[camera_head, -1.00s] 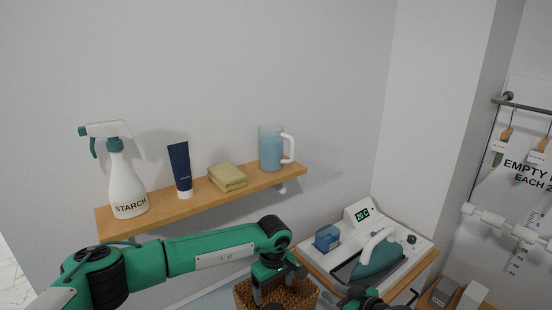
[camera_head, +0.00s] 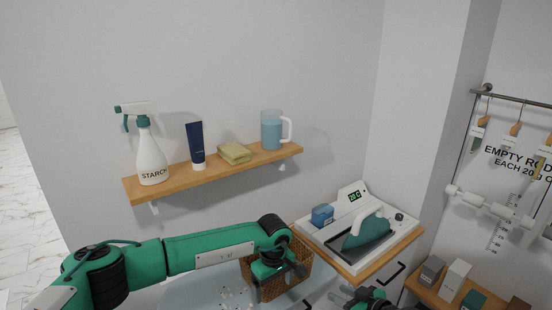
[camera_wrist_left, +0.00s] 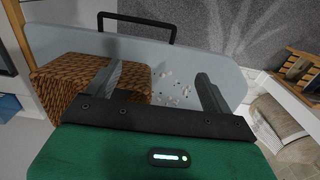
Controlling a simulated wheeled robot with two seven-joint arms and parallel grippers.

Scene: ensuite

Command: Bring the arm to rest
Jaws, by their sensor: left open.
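My left arm reaches in from the lower left in the head view. Its gripper (camera_head: 278,284) hangs in front of the wicker basket (camera_head: 300,262). In the left wrist view the two fingers of my left gripper (camera_wrist_left: 155,88) stand apart with nothing between them. Beyond them lie the basket (camera_wrist_left: 75,85) and a grey-blue surface (camera_wrist_left: 215,58) with small pale bits. My right gripper (camera_head: 365,298) shows only in part at the bottom edge of the head view, and its fingers are not clear.
A wall shelf (camera_head: 215,176) holds a starch spray bottle (camera_head: 150,160), a navy tube (camera_head: 196,146), a folded cloth (camera_head: 234,153) and a blue jug (camera_head: 271,132). An iron (camera_head: 365,233) stands in its dock on a cabinet at right. Small boxes (camera_head: 454,278) sit lower right.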

